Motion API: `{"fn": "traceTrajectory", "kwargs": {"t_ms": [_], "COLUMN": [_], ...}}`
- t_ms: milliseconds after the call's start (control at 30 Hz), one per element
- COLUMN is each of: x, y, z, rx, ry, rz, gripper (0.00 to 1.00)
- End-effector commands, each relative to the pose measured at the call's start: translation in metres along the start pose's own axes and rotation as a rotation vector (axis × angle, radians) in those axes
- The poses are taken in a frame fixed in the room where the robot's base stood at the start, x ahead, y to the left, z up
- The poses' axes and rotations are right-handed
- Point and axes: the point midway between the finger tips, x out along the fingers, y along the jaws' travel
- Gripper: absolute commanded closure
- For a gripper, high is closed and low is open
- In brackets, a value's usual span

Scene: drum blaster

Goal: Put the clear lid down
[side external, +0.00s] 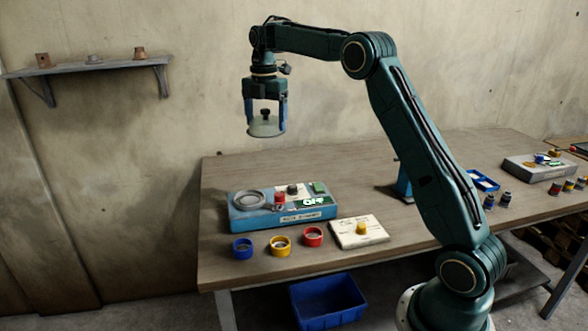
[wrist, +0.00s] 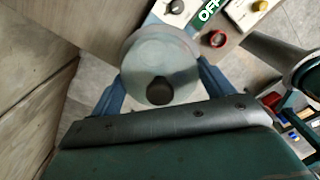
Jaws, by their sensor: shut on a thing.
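The clear lid (side external: 265,129) is a pale, see-through disc with a dark knob on top. My gripper (side external: 265,122) is shut on it and holds it level, high above the left part of the table. In the wrist view the lid (wrist: 160,62) sits between the two blue fingers, its dark knob towards me. The lid hides part of what lies below it in that view.
A blue bin (side external: 328,300) is under the table. The tabletop behind the box is clear.

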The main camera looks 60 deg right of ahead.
Motion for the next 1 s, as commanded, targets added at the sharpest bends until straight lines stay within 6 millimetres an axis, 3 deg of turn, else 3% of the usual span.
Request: {"fn": "traceTrajectory", "kwargs": {"t_ms": [200,500,700,1000], "x": [0.015,0.039,0.051,0.058], "y": [-0.052,-0.136,-0.181,-0.204], "z": [0.058,0.119,0.139,0.147], "rx": [0.097,0.225,0.287,0.317], "ry": [0.001,0.001,0.001,-0.001], "rz": [-0.001,0.000,0.000,0.001], "gripper": [0.45,0.45,0.45,0.45]}}
